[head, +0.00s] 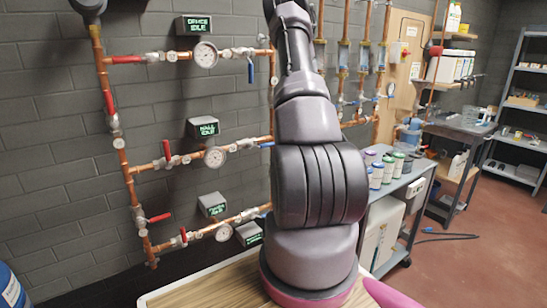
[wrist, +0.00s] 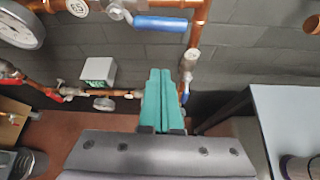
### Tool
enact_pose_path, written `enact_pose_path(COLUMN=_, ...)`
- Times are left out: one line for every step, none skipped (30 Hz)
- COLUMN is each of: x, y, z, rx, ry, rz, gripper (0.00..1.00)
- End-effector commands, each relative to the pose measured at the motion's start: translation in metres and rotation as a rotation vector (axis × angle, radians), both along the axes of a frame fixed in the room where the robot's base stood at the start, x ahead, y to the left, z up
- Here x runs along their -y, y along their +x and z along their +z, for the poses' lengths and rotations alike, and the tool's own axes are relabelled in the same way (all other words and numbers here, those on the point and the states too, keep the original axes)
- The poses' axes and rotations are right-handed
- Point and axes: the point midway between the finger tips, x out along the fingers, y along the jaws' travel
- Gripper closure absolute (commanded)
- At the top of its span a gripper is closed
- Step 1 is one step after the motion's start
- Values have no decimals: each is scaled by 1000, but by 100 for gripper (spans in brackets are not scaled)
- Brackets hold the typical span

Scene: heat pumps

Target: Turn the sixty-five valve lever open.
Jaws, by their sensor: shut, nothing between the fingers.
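My gripper (wrist: 159,75) shows in the wrist view with its two teal fingers pressed together and nothing between them. A round tag reading 65 (wrist: 77,7) is at the top edge of that view. To its right is a valve with a blue lever (wrist: 160,23), which runs roughly alongside the copper pipe. The fingertips appear below the lever in the picture, apart from it. In the head view my arm hides the gripper, and I cannot tell which lever there is the sixty-five one.
A vertical copper pipe (wrist: 196,45) stands just right of the fingers. A gauge (wrist: 20,25) is at top left, and a display box (wrist: 99,71) sits lower left. A grey bench (wrist: 285,110) is at right. Red levers (head: 109,103) are on the left pipe.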

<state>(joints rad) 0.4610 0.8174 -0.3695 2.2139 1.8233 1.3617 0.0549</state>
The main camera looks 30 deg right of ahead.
Motion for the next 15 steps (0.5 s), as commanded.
enact_pose_path(x=1, y=-8, z=5, rx=0, ry=1, rz=-3, gripper=100)
enact_pose_path(x=1, y=-12, z=7, rx=1, ry=1, rz=-3, gripper=100)
enact_pose_path(x=1, y=-17, z=10, rx=0, ry=1, rz=-2, gripper=100)
enact_pose_path(x=1, y=-20, z=11, rx=-1, ry=1, rz=-2, gripper=100)
enact_pose_path(x=1, y=-23, z=13, rx=-1, ry=1, rz=-2, gripper=100)
enact_pose_path(x=2, y=-25, z=15, rx=0, ry=0, rz=-1, gripper=100)
enact_pose_path(x=2, y=-27, z=16, rx=0, ry=1, rz=-1, gripper=100)
enact_pose_path(x=2, y=-29, z=16, rx=0, ry=-1, rz=-1, gripper=100)
enact_pose_path(x=2, y=-31, z=16, rx=0, ry=-4, rz=-3, gripper=100)
enact_pose_path(x=2, y=-32, z=16, rx=1, ry=-7, rz=-5, gripper=100)
enact_pose_path(x=2, y=-33, z=15, rx=1, ry=-12, rz=-5, gripper=100)
enact_pose_path(x=2, y=-34, z=14, rx=2, ry=-20, rz=-5, gripper=100)
enact_pose_path(x=1, y=-33, z=14, rx=2, ry=-26, rz=-5, gripper=100)
enact_pose_path(x=1, y=-33, z=13, rx=2, ry=-32, rz=-3, gripper=100)
enact_pose_path(x=0, y=-33, z=13, rx=2, ry=-36, rz=-2, gripper=100)
